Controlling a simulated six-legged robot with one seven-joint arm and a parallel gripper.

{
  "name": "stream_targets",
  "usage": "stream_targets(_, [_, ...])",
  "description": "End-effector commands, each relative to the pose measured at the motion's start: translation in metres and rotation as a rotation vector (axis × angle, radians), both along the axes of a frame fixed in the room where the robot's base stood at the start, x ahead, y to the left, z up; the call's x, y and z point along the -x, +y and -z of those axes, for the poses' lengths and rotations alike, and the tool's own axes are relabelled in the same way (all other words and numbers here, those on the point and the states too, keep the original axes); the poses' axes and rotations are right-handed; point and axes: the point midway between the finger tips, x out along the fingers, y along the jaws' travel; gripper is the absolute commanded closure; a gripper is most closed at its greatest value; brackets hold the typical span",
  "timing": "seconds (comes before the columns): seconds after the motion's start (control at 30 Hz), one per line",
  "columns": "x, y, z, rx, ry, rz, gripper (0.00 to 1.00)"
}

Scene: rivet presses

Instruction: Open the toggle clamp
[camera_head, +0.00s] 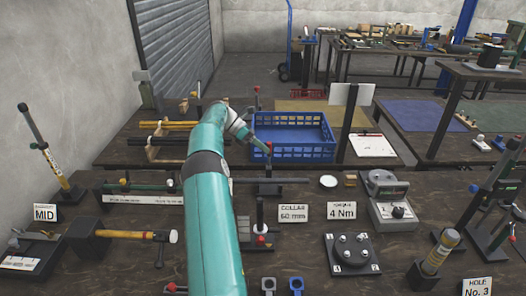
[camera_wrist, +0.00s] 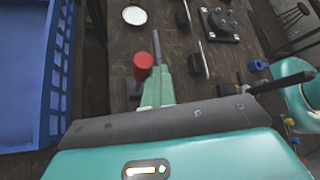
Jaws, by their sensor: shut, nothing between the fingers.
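A toggle clamp with a red-capped handle stands on the bench in front of the blue crate. I take the red cap in the wrist view (camera_wrist: 143,62) to be its handle grip. In the head view the clamp's horizontal bar (camera_head: 290,180) extends to the right, with its dark base partly hidden by my arm. My gripper (camera_head: 264,150) is at the clamp, seen small there. In the wrist view my green fingers (camera_wrist: 160,85) are together and empty, right beside the red cap. Whether they touch it I cannot tell.
The blue crate (camera_head: 325,153) stands just behind the clamp. A dark upright post (camera_head: 347,124) rises to the right.

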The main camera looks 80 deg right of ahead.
Motion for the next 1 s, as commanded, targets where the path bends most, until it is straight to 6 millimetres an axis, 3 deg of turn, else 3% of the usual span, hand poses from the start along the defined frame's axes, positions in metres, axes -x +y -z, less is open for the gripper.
stream_targets(0.27, [-0.002,-0.011,-0.004,0.015,-0.002,-0.012,1.0])
stream_targets(0.77, [-0.002,-0.012,-0.007,0.019,0.0,-0.013,1.0])
stream_targets(1.0, [-0.001,-0.008,-0.031,0.015,0.003,-0.001,1.0])
